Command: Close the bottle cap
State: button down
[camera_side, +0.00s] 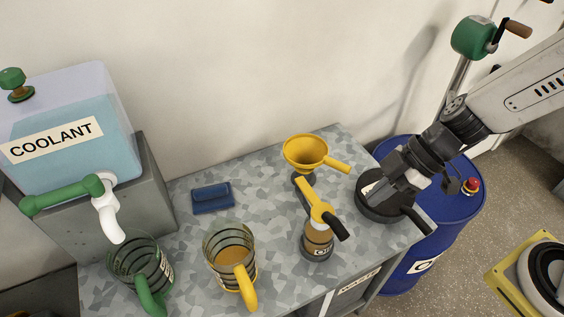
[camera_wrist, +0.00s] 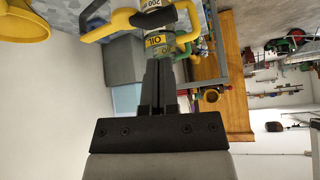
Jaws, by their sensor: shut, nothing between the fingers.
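A small oil bottle (camera_side: 317,242) with an OIL label stands on the metal table, with brown contents. On it is a yellow top piece (camera_side: 318,205) with a black end (camera_side: 338,230). I cannot tell whether this is the cap or whether it is closed. The bottle's OIL label (camera_wrist: 155,41) and yellow parts (camera_wrist: 123,22) show at the top of the wrist view. My gripper (camera_side: 384,197) is right of the bottle, over a round black pan (camera_side: 373,210). Its fingers (camera_wrist: 159,72) are shut and empty, apart from the bottle.
A yellow funnel (camera_side: 306,152) stands behind the bottle. A yellow-handled jug (camera_side: 231,258), a green-handled jug (camera_side: 140,265) and a blue object (camera_side: 212,197) are to the left. A coolant tank (camera_side: 70,120) stands far left, a blue barrel (camera_side: 455,205) at right.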

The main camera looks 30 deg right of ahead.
jog(key=shift+r, duration=2.2)
jog(key=shift+d, duration=0.1)
jog(key=w+d+f+m+h, duration=0.1)
jog(key=d+f+m+h, duration=0.2)
jog(key=d+m, duration=0.4)
jog(key=d+f+m+h, duration=0.3)
jog(key=d+m+h, duration=0.1)
jog(key=d+m, duration=0.3)
jog(key=shift+w+d+t, duration=0.4)
jog(key=shift+d, duration=0.9)
